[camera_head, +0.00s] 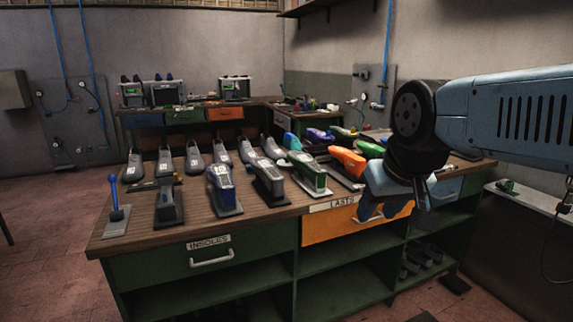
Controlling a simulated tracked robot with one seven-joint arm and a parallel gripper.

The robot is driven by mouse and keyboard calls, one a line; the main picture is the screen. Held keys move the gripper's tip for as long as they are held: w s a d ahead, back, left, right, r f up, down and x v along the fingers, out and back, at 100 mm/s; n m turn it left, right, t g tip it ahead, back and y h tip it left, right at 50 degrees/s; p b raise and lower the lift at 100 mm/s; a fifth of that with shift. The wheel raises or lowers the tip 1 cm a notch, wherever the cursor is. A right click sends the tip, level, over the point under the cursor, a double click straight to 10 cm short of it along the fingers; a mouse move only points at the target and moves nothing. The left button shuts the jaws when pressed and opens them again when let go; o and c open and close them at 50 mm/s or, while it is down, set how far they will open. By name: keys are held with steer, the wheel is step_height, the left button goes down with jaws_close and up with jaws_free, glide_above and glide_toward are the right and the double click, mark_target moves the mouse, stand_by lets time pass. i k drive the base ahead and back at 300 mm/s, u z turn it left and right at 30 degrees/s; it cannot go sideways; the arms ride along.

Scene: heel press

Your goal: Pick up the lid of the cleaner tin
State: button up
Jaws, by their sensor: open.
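I cannot make out the cleaner tin or its lid in the head view; they may be hidden or too small to tell. My gripper (392,208) hangs at the right, pointing down, in front of the workbench's front edge as seen here. Its jaws are open and nothing shows between them. The blue-grey hand covers part of the bench top and the orange drawer behind it.
Another bench with machines (164,93) is behind. Floor at left is clear.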

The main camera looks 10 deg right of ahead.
mark_target(284, 164)
steer(key=i, duration=1.65)
steer(key=u, duration=0.05)
